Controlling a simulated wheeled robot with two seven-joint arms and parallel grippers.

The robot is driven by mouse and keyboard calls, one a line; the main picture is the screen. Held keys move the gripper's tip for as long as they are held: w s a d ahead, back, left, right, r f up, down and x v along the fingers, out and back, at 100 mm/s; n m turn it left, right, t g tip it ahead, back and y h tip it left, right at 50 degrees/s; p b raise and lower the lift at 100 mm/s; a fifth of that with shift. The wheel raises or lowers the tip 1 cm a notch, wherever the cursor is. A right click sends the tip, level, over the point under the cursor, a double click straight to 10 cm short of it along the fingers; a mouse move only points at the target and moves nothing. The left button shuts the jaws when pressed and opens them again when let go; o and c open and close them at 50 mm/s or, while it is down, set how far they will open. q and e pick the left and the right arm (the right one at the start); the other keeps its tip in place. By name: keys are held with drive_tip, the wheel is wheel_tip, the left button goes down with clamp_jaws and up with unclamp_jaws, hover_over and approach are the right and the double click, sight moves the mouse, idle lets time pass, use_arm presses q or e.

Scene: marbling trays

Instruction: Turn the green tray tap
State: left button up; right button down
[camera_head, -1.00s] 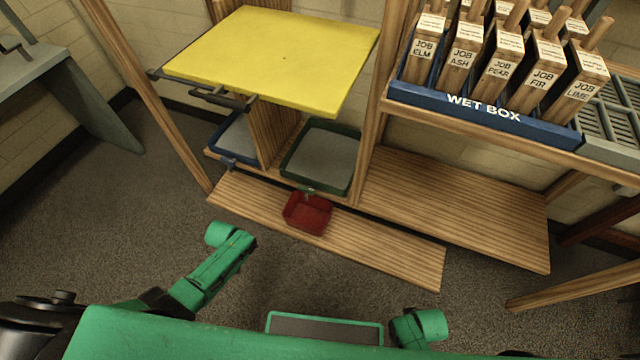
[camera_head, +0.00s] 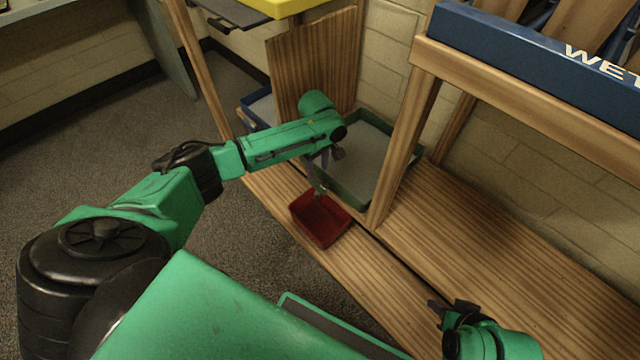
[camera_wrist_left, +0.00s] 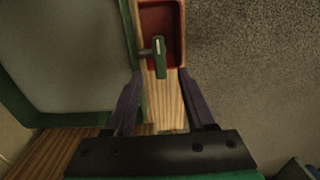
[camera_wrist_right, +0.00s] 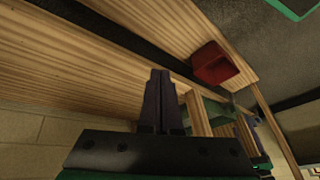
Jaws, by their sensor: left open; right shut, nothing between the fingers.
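My left gripper (camera_wrist_left: 160,82) is open. In its wrist view the lever lies between and just beyond the fingertips, touching neither. In the head view the left wrist partly covers the tray, and the small tap (camera_head: 319,189) shows just below the fingers. My right gripper (camera_head: 437,308) is shut and empty, apart at the lower right, above the wooden plank.
A blue tray (camera_head: 248,124) stands left of the wooden divider (camera_head: 315,60). A wooden post (camera_head: 405,150) rises right of the green tray. The blue wet box (camera_head: 500,45) is on the upper right shelf. The lower right shelf (camera_head: 470,240) is bare.

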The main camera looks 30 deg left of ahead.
sight(318, 183)
use_arm(q)
wheel_tip(318, 183, down, 6)
drive_tip(key=shift+r+b, duration=0.2)
drive_tip(key=shift+b, duration=0.8)
drive_tip(key=shift+f, duration=0.2)
use_arm(e)
drive_tip(key=w+a+f+t+y, duration=0.2)
drive_tip(key=a+f+t, duration=0.1)
drive_tip(key=a, duration=0.3)
drive_tip(key=shift+w+f+y, duration=0.15)
drive_tip(key=shift+f+y, duration=0.05)
drive_tip(key=shift+y, duration=0.1)
use_arm(q)
clamp_jaws()
